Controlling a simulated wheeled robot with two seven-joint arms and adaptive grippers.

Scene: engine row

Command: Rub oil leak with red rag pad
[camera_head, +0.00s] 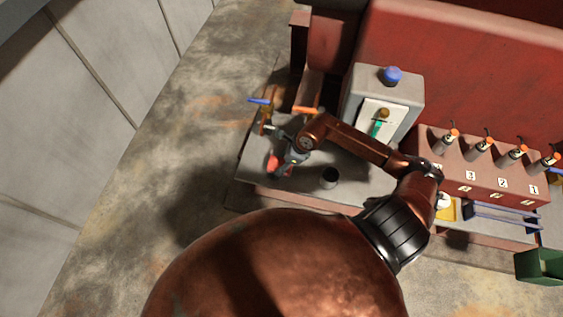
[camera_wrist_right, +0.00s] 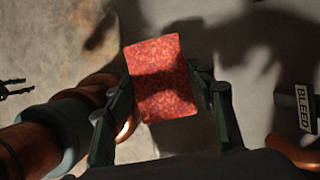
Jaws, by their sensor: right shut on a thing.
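My right gripper (camera_head: 286,163) is at the left end of the grey bench (camera_head: 348,192), at the end of my copper-coloured arm. It is shut on the red rag pad (camera_head: 272,162). In the right wrist view the pad (camera_wrist_right: 162,85) is a speckled red rectangle, slightly tilted, between the two dark fingers of the gripper (camera_wrist_right: 165,95). A dark shadow crosses the pad. I cannot make out the oil leak in either view, nor tell whether the pad touches the surface below. My left gripper is not in view.
A blue-handled valve (camera_head: 260,101) stands just behind my gripper. A red numbered block (camera_head: 478,170) is farther right. The wrist view shows a BLEED label (camera_wrist_right: 304,107).

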